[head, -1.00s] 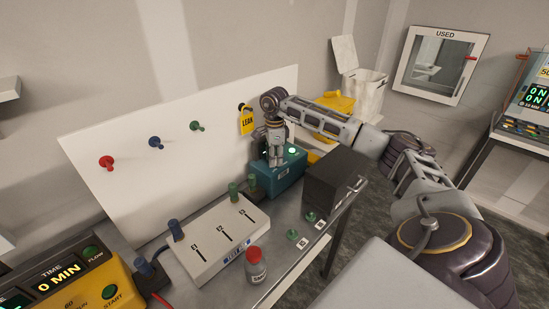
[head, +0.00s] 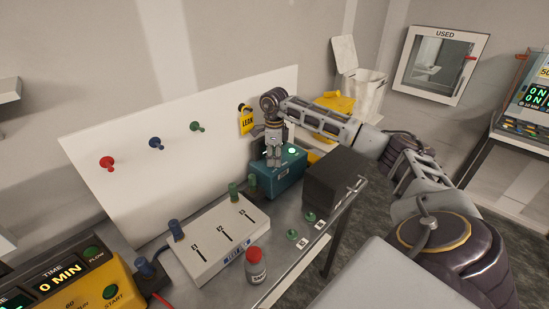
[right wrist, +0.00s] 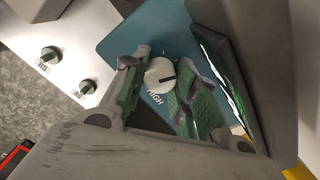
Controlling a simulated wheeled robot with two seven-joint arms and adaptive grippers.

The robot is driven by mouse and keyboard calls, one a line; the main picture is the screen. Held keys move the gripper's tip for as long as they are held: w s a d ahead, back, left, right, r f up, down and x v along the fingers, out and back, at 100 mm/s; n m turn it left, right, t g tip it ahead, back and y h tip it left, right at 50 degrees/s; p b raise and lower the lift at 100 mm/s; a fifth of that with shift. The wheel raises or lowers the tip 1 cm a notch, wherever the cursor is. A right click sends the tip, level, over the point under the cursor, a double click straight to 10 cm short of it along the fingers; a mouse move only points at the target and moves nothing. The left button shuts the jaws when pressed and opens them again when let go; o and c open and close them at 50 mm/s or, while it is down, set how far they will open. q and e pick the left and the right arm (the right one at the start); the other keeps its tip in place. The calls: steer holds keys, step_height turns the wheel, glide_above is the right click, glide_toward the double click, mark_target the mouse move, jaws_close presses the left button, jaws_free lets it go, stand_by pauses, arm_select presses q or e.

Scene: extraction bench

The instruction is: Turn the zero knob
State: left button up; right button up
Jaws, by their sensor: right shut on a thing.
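The teal box (head: 287,178) stands on the bench, with a lit green spot on its top. In the right wrist view, a round white knob (right wrist: 160,76) with a dark pointer line sits on the teal face, beside the printed word HIGH. My right gripper (head: 273,163) points down over the box. In the right wrist view its green-padded fingers are on both sides of the knob, and it is shut on it. In the head view the knob is hidden behind the gripper. My left gripper is not in view.
A dark box (head: 334,178) stands right of the teal box. A white slider panel (head: 212,243), a red-capped bottle (head: 256,266) and a yellow timer unit (head: 85,285) are nearer. A white board (head: 190,150) with a yellow tag (head: 246,122) stands behind.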

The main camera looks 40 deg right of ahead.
steer(key=shift+m, duration=1)
steer(key=o, duration=0.8)
steer(key=shift+n, duration=0.3)
